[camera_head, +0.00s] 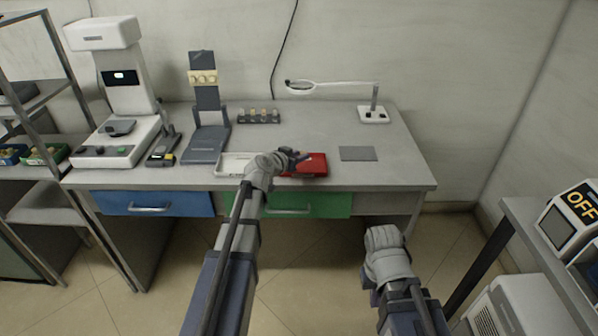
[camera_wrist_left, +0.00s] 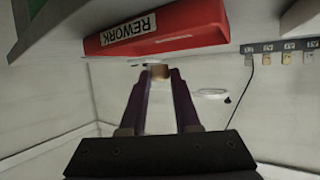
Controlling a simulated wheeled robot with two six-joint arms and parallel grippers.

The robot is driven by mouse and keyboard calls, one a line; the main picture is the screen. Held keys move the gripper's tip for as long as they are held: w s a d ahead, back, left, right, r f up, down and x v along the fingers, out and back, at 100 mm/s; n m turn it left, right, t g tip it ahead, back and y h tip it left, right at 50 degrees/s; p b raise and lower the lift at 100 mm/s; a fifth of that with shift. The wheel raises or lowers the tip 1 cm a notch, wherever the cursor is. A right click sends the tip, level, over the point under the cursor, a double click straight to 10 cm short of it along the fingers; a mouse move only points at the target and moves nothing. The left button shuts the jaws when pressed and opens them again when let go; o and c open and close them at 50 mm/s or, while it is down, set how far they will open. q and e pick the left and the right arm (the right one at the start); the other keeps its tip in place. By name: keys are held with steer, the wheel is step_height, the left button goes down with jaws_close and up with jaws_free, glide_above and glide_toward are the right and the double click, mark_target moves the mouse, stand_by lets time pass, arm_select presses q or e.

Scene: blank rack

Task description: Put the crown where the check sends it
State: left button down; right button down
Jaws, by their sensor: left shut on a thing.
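My left gripper (camera_head: 302,157) reaches over the bench at the red tray (camera_head: 314,169). In the left wrist view its fingers (camera_wrist_left: 158,84) are shut on a small tan piece (camera_wrist_left: 158,71), which looks like the crown. The red tray, labelled REWORK (camera_wrist_left: 165,27), is close in front of the fingertips in that view. I cannot tell whether the crown touches the tray. In the head view the crown is too small to make out. A white tray (camera_head: 228,163) lies left of the red one. My right gripper (camera_head: 371,292) is low in front of the bench, its fingers mostly hidden.
A grey mat (camera_head: 357,153) lies right of the red tray. Behind stand a small rack (camera_head: 259,117), a magnifier lamp (camera_head: 373,113), a dark stand (camera_head: 206,135) and a white machine (camera_head: 115,90). A handheld device (camera_head: 162,153) lies left. An OFF panel (camera_head: 581,204) stands right.

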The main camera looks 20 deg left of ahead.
mark_target(298, 171)
arm_select(q)
steer(key=shift+f+b, duration=1.8)
steer(key=shift+b, duration=0.05)
steer(key=shift+f, duration=0.15)
steer(key=c, duration=0.6)
jaws_free()
steer(key=shift+s+r, duration=0.15)
steer(key=shift+r, duration=0.2)
steer(key=p+v, duration=0.4)
steer(key=v, duration=0.7)
steer(key=shift+s+a+p, duration=0.15)
steer(key=shift+s+p, duration=0.2)
